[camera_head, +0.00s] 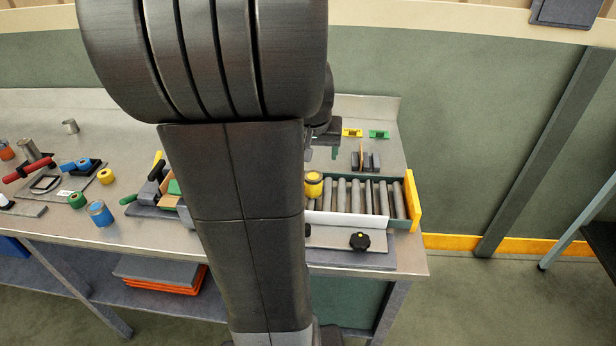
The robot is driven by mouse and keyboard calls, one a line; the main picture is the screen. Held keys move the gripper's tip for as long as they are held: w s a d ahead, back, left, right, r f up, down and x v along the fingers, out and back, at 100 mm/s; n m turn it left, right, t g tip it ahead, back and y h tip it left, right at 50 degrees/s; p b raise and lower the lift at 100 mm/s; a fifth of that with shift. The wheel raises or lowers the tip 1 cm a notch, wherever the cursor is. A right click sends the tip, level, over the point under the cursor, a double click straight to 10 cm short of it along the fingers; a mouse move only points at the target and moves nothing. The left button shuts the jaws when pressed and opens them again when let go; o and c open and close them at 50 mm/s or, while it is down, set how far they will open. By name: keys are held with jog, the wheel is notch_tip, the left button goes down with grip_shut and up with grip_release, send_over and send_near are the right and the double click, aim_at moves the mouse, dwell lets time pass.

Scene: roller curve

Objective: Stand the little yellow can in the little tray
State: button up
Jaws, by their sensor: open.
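A little yellow can (314,186) with a dark top stands upright on the left visible part of the grey roller track, beside my arm. My gripper (321,153) is partly hidden behind my own arm. It is open and appears above and behind the can, apart from it. I cannot clearly make out the little tray; my arm covers the middle of the bench.
The roller track (370,197) ends at a yellow stop (412,201). A white rail and black knob (360,241) lie in front. Left on the bench stand a blue can (100,214), a green roll (77,200) and a yellow roll (105,176).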

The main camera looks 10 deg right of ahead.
jog(key=x, duration=0.7)
jog(key=shift+f+p, duration=0.2)
jog(key=shift+p, duration=0.1)
jog(key=x, duration=0.2)
jog(key=p+x, duration=0.1)
jog(key=x, duration=0.1)
jog(key=shift+s+a+f, duration=0.15)
jog(key=shift+a, duration=0.25)
jog(key=shift+d+f, duration=0.1)
jog(key=shift+f, duration=0.45)
jog(key=shift+w, duration=0.25)
jog(key=c, duration=1.2)
